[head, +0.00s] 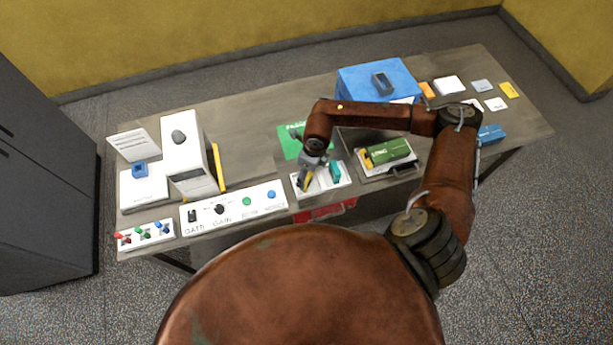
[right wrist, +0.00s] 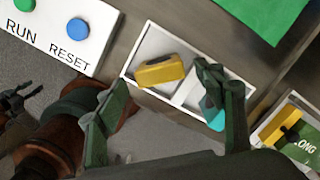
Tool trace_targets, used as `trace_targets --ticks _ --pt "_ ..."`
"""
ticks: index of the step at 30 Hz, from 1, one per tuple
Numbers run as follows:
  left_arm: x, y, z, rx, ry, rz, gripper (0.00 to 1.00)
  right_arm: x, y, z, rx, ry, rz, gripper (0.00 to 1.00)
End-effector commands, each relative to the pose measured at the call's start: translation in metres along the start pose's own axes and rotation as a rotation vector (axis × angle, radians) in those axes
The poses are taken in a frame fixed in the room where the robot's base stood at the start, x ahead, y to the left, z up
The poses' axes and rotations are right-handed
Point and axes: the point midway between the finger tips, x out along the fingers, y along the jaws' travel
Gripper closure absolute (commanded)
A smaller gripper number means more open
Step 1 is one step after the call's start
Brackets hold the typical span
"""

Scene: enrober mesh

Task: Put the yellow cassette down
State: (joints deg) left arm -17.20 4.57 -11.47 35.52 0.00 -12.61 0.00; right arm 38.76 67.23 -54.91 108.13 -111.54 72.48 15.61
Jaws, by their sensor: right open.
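The yellow cassette (right wrist: 160,70) lies at a slight angle in the left compartment of a white two-part tray (right wrist: 143,97). In the head view the tray (head: 346,183) sits at the table's front edge, and the yellow cassette (head: 304,182) is partly hidden by my gripper. A teal cassette (right wrist: 213,114) is in the right compartment, partly behind a finger. My right gripper (right wrist: 163,84) is open, its fingers spread to either side of the yellow cassette, with visible gaps. It is just over the tray in the head view (head: 313,168).
Left of the tray is a button panel (head: 233,207). Right of it is a tray with a green block (head: 390,151) and a yellow-black piece (right wrist: 283,122). A green mat (head: 288,143) lies behind; a blue box (head: 360,80) stands at the back.

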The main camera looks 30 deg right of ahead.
Motion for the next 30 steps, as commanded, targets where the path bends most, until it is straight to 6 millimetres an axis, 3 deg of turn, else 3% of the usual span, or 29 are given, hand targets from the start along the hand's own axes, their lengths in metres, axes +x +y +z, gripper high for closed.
trace_targets --ticks 6,12,18,30 --pt "0.013 0.001 0.002 0.0 -0.001 0.0 0.6 -0.046 -0.001 0.0 0.0 -0.002 -0.002 0.37" --pt "0.018 0.001 0.003 0.0 -0.002 0.0 0.6 -0.076 -0.001 0.0 0.001 -0.001 -0.001 0.37" --pt "0.019 0.001 0.003 0.0 -0.002 0.0 0.6 -0.087 0.0 0.0 0.0 0.0 0.0 0.37" --pt "0.019 0.001 0.004 -0.001 -0.004 0.0 0.6 -0.087 0.0 0.0 0.001 0.0 0.0 0.37"
